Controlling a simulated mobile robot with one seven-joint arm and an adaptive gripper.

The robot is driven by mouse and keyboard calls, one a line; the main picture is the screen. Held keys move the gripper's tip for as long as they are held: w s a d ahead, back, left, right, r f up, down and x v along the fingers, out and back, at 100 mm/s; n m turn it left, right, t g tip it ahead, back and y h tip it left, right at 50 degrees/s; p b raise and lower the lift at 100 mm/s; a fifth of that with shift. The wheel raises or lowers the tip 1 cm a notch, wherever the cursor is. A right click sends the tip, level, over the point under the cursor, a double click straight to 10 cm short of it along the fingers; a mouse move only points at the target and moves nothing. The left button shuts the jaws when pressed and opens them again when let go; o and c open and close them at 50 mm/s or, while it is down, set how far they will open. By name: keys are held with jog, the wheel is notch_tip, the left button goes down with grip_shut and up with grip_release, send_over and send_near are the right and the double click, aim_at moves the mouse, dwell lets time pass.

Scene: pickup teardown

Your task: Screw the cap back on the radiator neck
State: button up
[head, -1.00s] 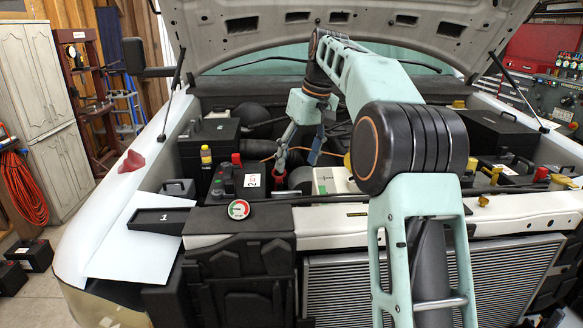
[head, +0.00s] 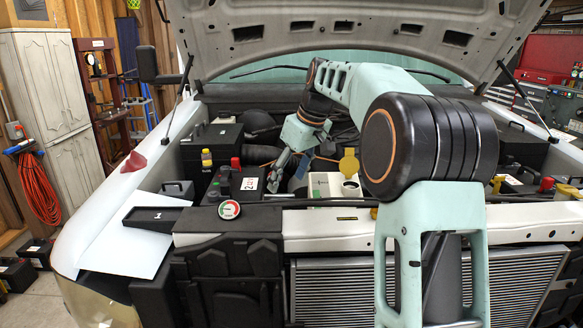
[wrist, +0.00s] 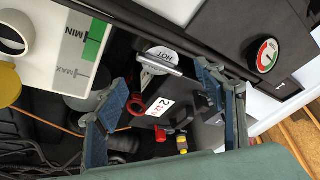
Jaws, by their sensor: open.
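A round silver cap (wrist: 160,60) with a "HOT" label and a grey cross-bar shows in the wrist view, at the edge of a long black bar. Whether it is seated on the radiator neck I cannot tell; the neck is hidden. My gripper (wrist: 162,80) is open, with one finger on either side of the view and the cap beyond and between the tips. No contact shows. In the head view my gripper (head: 280,172) points down behind the front crossmember, beside the battery. The radiator (head: 430,283) is at the front.
A black battery (head: 232,186) with a "2" label stands left of my gripper. A white reservoir (head: 328,188) with a flipped-open yellow lid (head: 349,163) stands right. A red-green dial (head: 229,209) sits on the front bar. A black tray (head: 157,216) lies left.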

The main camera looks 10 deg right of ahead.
aim_at(282, 195)
jog(key=x, duration=0.6)
jog(key=shift+w+a+f, duration=0.1)
jog(key=shift+w+f, duration=0.05)
jog(key=shift+f, duration=0.05)
